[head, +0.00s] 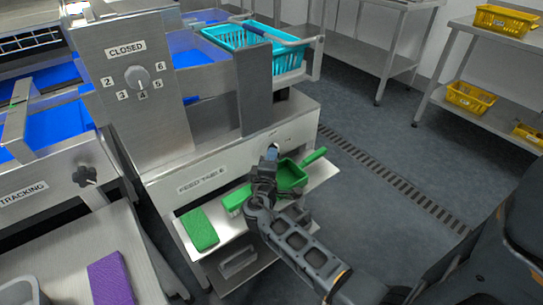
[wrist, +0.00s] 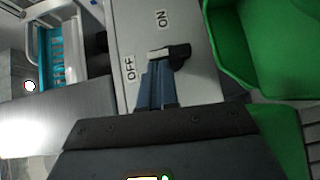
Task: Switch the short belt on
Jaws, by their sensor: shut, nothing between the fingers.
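A rotary-style switch (wrist: 180,53) with a black body and a pale lever end sits on the steel panel (wrist: 120,20), between an OFF label (wrist: 131,69) and an ON label (wrist: 162,18). My gripper (wrist: 155,85) is shut and empty, its blue-grey fingertips right at the switch on the OFF side. Whether they touch it, and which setting the switch is at, I cannot tell. In the head view my gripper (head: 271,153) is at the front panel marked FEED TABLE (head: 235,160) and hides most of the switch. A blue belt surface (head: 195,50) shows above this panel.
A green dustpan (head: 290,175) and green brush lie on the shelf just below my gripper; the dustpan (wrist: 265,45) is close beside it. A green pad (head: 199,230) lies left. A turquoise basket (head: 260,48) stands above. Open floor (head: 370,185) lies right.

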